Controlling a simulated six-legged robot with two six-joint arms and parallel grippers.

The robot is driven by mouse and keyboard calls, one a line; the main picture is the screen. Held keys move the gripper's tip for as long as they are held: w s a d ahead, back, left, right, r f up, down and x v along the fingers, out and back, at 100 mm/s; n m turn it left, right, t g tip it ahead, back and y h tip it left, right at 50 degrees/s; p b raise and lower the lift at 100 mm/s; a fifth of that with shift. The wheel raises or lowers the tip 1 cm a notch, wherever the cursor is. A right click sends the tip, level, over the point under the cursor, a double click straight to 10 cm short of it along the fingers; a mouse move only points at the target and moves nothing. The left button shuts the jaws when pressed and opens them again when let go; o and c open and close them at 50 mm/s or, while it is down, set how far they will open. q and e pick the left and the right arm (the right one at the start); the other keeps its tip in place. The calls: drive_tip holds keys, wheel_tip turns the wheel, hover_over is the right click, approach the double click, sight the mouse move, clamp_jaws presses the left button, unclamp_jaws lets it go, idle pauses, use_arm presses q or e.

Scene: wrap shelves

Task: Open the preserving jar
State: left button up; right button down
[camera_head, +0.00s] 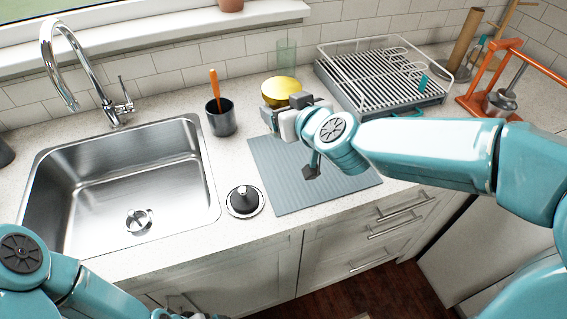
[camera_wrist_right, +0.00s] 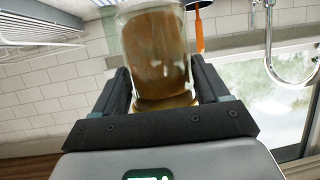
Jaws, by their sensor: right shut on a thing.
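The preserving jar shows in the right wrist view as a clear glass jar (camera_wrist_right: 155,45) with brown contents. That view is upside down, and the jar's gold lid end lies between the dark fingers. In the head view its round golden lid (camera_head: 283,86) shows just behind my right gripper (camera_head: 280,108), which hides the jar's body. My right gripper is shut on the jar; whether the fingers press on lid or glass I cannot tell. My left arm is at the lower left, and only a sliver of its gripper (camera_head: 188,316) shows at the bottom edge.
A grey ribbed mat (camera_head: 275,180) lies under my right arm. A dark cup (camera_head: 221,122) with an orange-handled utensil stands left of the jar. The steel sink (camera_head: 105,185) is further left, a dish rack (camera_head: 335,75) behind right, and a black-knobbed item (camera_head: 243,198) near the front edge.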

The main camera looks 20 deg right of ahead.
wheel_tip(320, 180, down, 7)
drive_tip(key=b, duration=0.3)
drive_tip(key=shift+f, duration=0.2)
drive_tip(key=shift+d+f, duration=0.1)
drive_tip(key=shift+f, duration=0.1)
wheel_tip(320, 180, down, 4)
drive_tip(key=shift+w+r+b, duration=0.1)
drive_tip(key=shift+b, duration=0.95)
drive_tip(key=shift+f, duration=0.4)
use_arm(q)
wheel_tip(320, 180, down, 7)
drive_tip(key=shift+s, duration=0.1)
use_arm(e)
drive_tip(key=shift+r, duration=0.1)
use_arm(q)
drive_tip(key=shift+f, duration=0.1)
use_arm(e)
drive_tip(key=shift+f+b, duration=0.3)
use_arm(q)
drive_tip(key=shift+f, duration=0.1)
use_arm(e)
unclamp_jaws()
drive_tip(key=shift+r, duration=0.1)
